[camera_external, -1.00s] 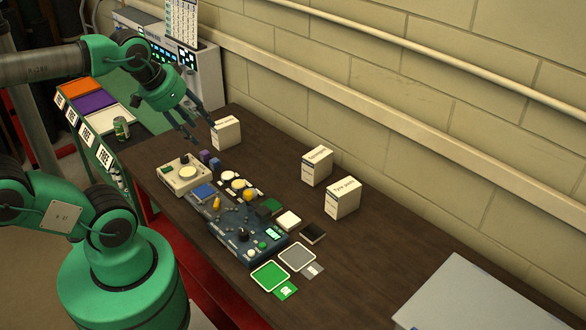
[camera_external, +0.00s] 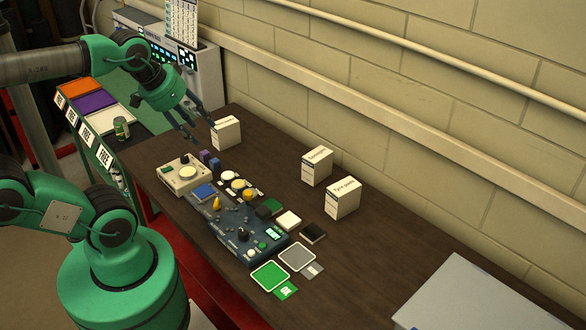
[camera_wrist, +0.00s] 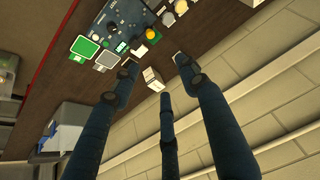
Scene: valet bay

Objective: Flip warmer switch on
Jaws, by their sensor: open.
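A cream unit (camera_external: 184,176) with a pale round plate and a dark knob sits at the left end of the workbench; it may be the warmer, but its label is too small to read and I cannot make out a switch on it. A dark blue control panel (camera_external: 232,228) with a black knob, small buttons and a lit green display stands nearer the middle; it also shows at the top of the wrist view (camera_wrist: 118,24). My gripper (camera_external: 203,132) is open and empty, above the bench behind the cream unit. Its spread fingers show in the wrist view (camera_wrist: 158,74).
White boxes stand along the wall, one (camera_external: 226,133) close to my fingers and two (camera_external: 342,199) farther right. A yellow piece (camera_external: 217,203), small blocks and round discs crowd around the panel. A green square (camera_external: 270,276) lies in front.

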